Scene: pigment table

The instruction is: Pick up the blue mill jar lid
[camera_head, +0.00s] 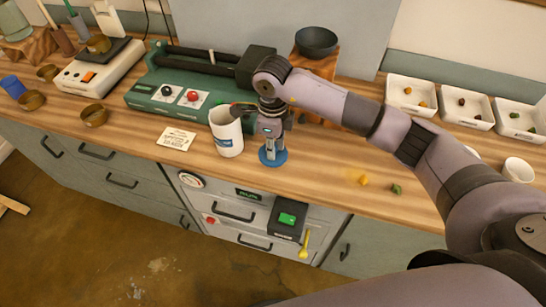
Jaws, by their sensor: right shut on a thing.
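The blue mill jar lid (273,158) is a small round disc near the front edge of the wooden table, right of the white jar. My right gripper (270,150) points straight down over it and is shut on it. I cannot tell whether the lid touches the table or is slightly raised. The white mill jar (228,140) with a blue label stands upright and open just left of the gripper. My left gripper is not in view.
The green roller mill (180,98) stands behind the jar. A paper card (176,139) lies left of the jar. White trays (411,97) with coloured lumps stand at the back right. Yellow (363,180) and green (396,189) lumps lie right of the lid.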

